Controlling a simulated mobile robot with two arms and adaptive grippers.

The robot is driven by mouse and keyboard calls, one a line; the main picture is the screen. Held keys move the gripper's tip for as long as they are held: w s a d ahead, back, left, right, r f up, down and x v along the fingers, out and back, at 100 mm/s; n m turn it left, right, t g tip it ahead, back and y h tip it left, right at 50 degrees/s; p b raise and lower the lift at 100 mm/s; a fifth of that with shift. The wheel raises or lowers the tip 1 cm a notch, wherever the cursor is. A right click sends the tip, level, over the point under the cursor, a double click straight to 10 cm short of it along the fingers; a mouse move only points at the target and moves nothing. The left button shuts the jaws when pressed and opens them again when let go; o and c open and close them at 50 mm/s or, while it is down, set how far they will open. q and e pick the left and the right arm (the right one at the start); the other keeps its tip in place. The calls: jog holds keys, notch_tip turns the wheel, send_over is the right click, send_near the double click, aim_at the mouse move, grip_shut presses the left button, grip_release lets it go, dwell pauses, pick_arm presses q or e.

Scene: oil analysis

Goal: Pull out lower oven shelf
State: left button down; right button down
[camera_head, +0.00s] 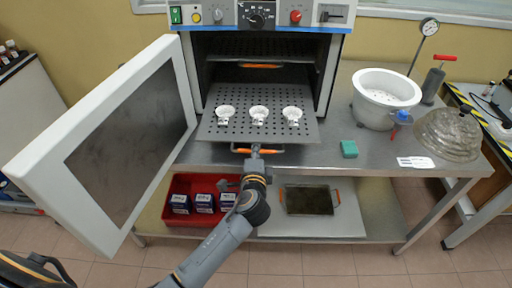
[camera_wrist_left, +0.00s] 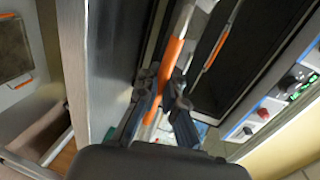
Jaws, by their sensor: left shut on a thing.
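The oven (camera_head: 330,60) stands on a metal table with its white door (camera_head: 100,140) swung wide open to the left. The lower oven shelf (camera_head: 225,132), a perforated metal plate, sticks out of the oven front. Three small white dishes (camera_head: 259,114) stand on it in a row. My left gripper (camera_head: 255,150) is shut on the orange handle (camera_head: 272,152) at the shelf's front edge. The handle and gripper (camera_wrist_left: 163,85) also show in the left wrist view. The upper shelf (camera_head: 280,50) is inside, with its own orange handle (camera_head: 260,66). My right gripper is not in view.
Below are a red bin (camera_head: 180,186) with boxes and a tray (camera_head: 310,200). The tabletop right of the shelf is mostly clear.

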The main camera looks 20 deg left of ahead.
pick_arm(q)
jog(key=c, duration=1.8)
grip_release()
jog(key=v, duration=1.2)
jog(key=s+f+n+g+h, duration=0.1)
jog(key=s+f+g, duration=0.15)
jog(key=f, duration=0.85)
jog(key=s+f+n+g+h, duration=0.15)
jog(key=s+f, duration=0.25)
jog(key=f, duration=0.8)
jog(key=s+f+g+h, duration=0.1)
jog(key=s+f+g, duration=0.2)
jog(key=f, duration=0.8)
jog(key=s+a+f+n+g, duration=0.2)
jog(key=s+f, duration=0.4)
jog(key=s, duration=0.4)
jog(key=s+a+f+n+g, duration=0.2)
jog(key=s+a+f+n, duration=0.1)
jog(key=s+f, duration=0.4)
jog(key=s+a+f+n+g+h, duration=0.1)
jog(key=s+a+f+n+g, duration=0.2)
jog(key=s, duration=1.1)
jog(key=shift+a+f+n, duration=0.15)
jog(key=shift+f+n, duration=0.35)
jog(key=shift+f, duration=0.35)
jog(key=shift+a+f+n, duration=0.15)
jog(key=shift+f+n, duration=0.3)
jog(key=shift+f, duration=0.4)
